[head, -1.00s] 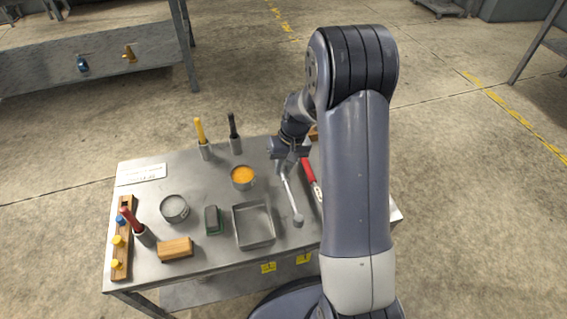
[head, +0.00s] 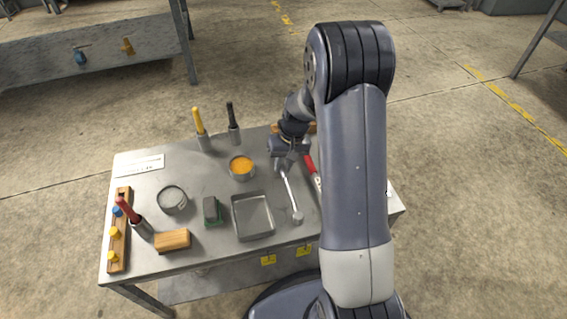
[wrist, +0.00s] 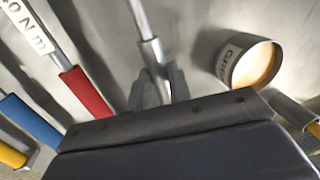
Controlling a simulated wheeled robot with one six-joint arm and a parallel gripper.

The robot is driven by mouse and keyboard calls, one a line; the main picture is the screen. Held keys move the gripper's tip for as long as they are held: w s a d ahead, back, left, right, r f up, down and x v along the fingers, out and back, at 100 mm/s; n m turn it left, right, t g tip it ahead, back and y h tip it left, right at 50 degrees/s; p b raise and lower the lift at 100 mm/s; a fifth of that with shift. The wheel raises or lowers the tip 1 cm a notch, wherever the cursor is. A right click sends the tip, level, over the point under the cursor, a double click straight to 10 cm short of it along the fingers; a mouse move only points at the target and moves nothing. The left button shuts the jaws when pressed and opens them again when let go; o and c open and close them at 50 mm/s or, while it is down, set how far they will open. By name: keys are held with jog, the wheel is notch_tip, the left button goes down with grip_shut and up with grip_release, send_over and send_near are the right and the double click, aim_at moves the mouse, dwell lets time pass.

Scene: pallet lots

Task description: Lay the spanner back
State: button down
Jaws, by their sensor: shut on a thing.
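The spanner (head: 290,192) is a slim silver tool with a rounded head at its near end, right of the metal tray. My gripper (head: 283,163) is shut on its far part. In the wrist view, the spanner's bright shaft (wrist: 143,22) runs up and away from between my gripper's fingers (wrist: 158,88). Whether it touches the table (head: 190,205) or hangs just above it I cannot tell. A red-handled tool (head: 310,168) lies close on its right, partly hidden by my arm.
An orange-filled tin (head: 242,167) and an empty metal tray (head: 268,232) stand left of the spanner. In the wrist view, blue (wrist: 32,122) and yellow (wrist: 12,155) handles lie beyond the red one. Black (head: 233,118) and yellow (head: 199,124) upright handles stand at the back.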

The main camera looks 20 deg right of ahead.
jog(key=c, duration=1.2)
grip_release()
jog(key=p+v, duration=0.3)
jog(key=v, duration=0.7)
jog(key=shift+r, duration=0.35)
jog(key=b+x, duration=0.3)
jog(key=x, duration=0.8)
jog(key=shift+f, duration=0.1)
jog(key=shift+d+r+p, duration=0.1)
jog(key=shift+r+p, duration=0.25)
jog(key=shift+r, duration=0.65)
